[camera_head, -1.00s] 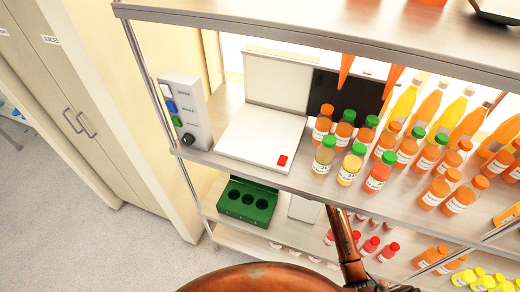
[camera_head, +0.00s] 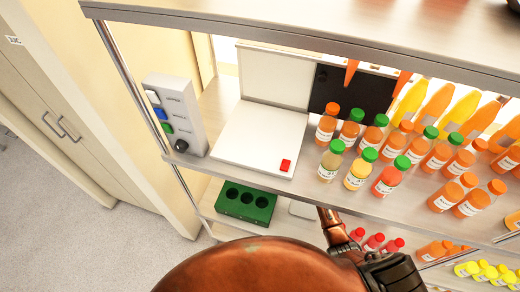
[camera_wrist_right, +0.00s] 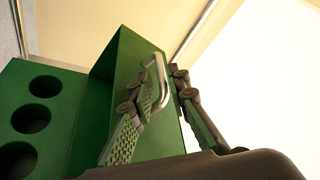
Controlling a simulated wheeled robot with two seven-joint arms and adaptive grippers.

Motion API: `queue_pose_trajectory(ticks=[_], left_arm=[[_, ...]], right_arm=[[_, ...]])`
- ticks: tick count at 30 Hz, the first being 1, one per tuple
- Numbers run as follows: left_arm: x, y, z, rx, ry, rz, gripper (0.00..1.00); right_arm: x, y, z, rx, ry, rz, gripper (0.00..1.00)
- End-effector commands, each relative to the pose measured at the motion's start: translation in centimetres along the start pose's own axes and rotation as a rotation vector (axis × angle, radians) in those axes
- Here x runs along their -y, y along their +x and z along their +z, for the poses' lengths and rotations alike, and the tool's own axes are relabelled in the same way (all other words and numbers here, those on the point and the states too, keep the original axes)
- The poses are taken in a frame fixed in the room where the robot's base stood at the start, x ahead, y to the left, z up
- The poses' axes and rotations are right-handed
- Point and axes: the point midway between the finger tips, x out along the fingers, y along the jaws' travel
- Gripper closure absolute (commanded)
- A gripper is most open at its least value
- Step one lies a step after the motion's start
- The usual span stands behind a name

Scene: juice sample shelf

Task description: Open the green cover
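The green box (camera_head: 230,205) with three round holes stands on the lower shelf in the head view. In the right wrist view the box top (camera_wrist_right: 62,85) is at the left, and the green cover (camera_wrist_right: 112,72) stands raised beside it, with the holes uncovered. My left gripper is not in view.
The upper shelf (camera_head: 215,168) is close above the box and carries a white device (camera_head: 258,135) with a red button. Several juice bottles (camera_head: 358,170) stand to its right. A control panel (camera_head: 172,112) is at the left shelf post. Red-capped bottles (camera_head: 374,241) are low right.

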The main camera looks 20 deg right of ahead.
Motion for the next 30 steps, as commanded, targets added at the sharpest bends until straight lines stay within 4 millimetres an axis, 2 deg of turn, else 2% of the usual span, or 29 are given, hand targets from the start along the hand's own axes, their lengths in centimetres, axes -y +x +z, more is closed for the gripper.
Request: queue_pose_trajectory(ticks=[3, 9, 15, 17, 24, 30], left_arm=[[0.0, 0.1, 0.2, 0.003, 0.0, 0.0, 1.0], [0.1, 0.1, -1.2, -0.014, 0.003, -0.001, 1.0], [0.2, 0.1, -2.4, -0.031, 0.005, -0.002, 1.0], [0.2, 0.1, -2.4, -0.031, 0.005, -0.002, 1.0], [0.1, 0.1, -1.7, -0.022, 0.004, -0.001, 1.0], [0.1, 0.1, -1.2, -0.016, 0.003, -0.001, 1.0]], right_arm=[[0.1, 1.6, -0.1, 0.0, 0.001, -0.002, 0.84], [0.1, 2.7, -0.1, -0.002, 0.001, -0.002, 0.84], [0.1, 2.7, -0.2, -0.003, 0.001, -0.003, 0.84], [0.1, 2.7, -0.2, -0.003, 0.001, -0.003, 0.85], [0.1, 2.6, -0.2, -0.003, 0.001, -0.003, 1.0], [0.1, 2.6, -0.2, -0.003, 0.001, -0.003, 1.0]])
